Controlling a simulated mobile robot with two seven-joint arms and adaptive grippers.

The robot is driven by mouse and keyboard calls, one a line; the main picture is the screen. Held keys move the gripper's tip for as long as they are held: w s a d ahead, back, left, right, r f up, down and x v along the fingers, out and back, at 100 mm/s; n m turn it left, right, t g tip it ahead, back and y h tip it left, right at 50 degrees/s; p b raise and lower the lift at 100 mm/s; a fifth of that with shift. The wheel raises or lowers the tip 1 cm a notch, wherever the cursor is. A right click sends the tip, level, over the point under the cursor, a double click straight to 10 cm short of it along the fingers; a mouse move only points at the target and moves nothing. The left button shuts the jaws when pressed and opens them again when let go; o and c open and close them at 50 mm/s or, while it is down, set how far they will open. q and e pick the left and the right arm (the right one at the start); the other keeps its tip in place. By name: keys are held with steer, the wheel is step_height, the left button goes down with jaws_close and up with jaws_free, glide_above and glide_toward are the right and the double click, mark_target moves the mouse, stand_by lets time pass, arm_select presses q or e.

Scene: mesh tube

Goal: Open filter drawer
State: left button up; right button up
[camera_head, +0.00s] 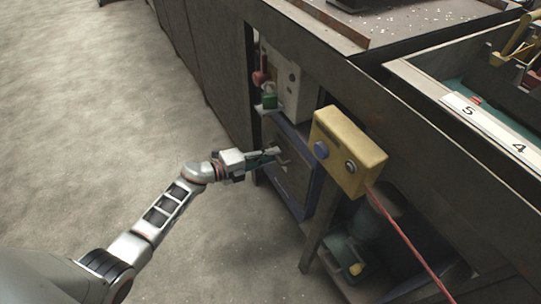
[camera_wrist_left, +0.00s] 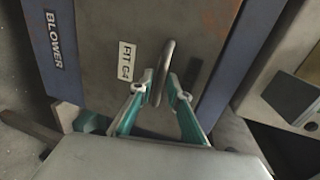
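The filter drawer front is a worn grey panel (camera_head: 294,178) in a blue frame, low under the bench; it fills the upper left wrist view (camera_wrist_left: 110,30). It looks closed. A rounded metal bar handle (camera_wrist_left: 164,66) stands out from it, beside a small white label (camera_wrist_left: 127,62). My left gripper (camera_head: 276,155) reaches the panel from the left. In the left wrist view, its green-backed fingers (camera_wrist_left: 162,86) converge on both sides of the handle and appear to pinch it. My right gripper is not in view.
A yellow control box (camera_head: 347,150) with a red cable (camera_head: 405,238) hangs just right of the drawer. A white box (camera_head: 287,85) with red and green parts sits above it. A "BLOWER" label (camera_wrist_left: 54,40) marks the blue frame. The floor (camera_head: 90,120) at left is clear.

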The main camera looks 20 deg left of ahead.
arm_select(q)
jaws_close()
steer(key=shift+s, duration=0.1)
steer(key=f+v, duration=0.3)
steer(key=v, duration=1.1)
steer(key=s+a+f+v, duration=0.1)
steer(key=f+v, duration=0.2)
steer(key=v, duration=1.2)
steer(key=shift+s, duration=0.15)
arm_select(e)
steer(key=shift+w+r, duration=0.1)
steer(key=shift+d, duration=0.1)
